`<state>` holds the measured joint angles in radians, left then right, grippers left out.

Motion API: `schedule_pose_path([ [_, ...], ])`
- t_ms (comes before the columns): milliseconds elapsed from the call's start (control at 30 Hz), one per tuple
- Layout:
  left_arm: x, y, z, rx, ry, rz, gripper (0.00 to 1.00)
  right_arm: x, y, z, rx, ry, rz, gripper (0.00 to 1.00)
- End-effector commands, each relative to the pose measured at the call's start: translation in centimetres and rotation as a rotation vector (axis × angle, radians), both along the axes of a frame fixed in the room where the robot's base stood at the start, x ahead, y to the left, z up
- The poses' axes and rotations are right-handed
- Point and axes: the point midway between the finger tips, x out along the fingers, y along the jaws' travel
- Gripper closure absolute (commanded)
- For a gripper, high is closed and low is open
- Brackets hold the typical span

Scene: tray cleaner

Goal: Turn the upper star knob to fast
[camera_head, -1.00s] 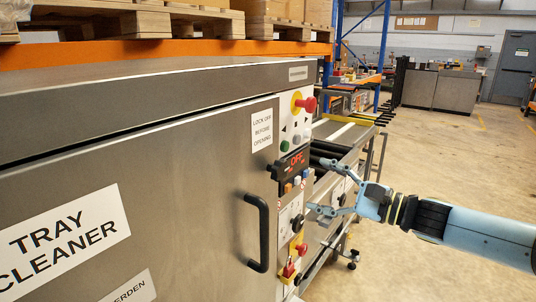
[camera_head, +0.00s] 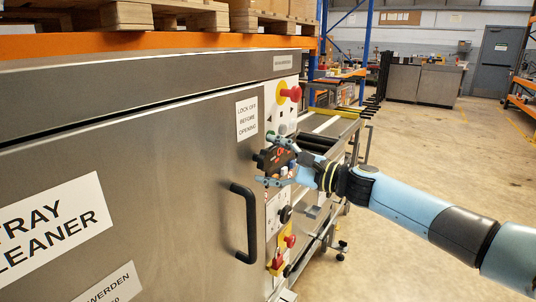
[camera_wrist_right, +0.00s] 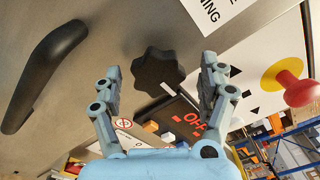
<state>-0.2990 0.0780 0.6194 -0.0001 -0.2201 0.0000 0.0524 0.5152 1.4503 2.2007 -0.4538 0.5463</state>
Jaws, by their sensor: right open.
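The upper star knob, black and lobed, sits beside the dark display with red OFF letters (camera_wrist_right: 192,121). In the right wrist view the knob (camera_wrist_right: 158,74) shows between my right gripper's (camera_wrist_right: 160,66) two fingers, with a gap on each side. In the head view my right gripper (camera_head: 266,158) is at the panel, one finger above and one below the dark knob (camera_head: 261,160). It is open and holds nothing. The fingers partly hide the display and the buttons. I cannot make out any fast marking. My left gripper is not in view.
A red emergency stop on yellow (camera_head: 293,93) is above the gripper. Below are another black knob (camera_head: 285,214) and a red-and-yellow switch (camera_head: 279,259). A black door handle (camera_head: 246,222) stands out at the left. A roller conveyor (camera_head: 325,135) is behind; open floor lies right.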

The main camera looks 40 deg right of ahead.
Motion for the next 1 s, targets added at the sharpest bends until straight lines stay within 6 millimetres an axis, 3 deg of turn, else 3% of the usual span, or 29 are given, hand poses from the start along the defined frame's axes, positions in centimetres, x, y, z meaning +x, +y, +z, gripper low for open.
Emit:
schedule_pose_path([
  [400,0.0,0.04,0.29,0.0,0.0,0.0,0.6,0.81,0.42,-0.17,-0.001,0.001,0.001,0.25],
  [833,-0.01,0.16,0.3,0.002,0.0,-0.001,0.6,0.8,0.4,-0.14,-0.001,0.001,0.001,0.81],
  [1000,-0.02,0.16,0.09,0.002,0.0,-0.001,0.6,0.8,0.39,-0.19,-0.009,-0.002,0.001,0.81],
])
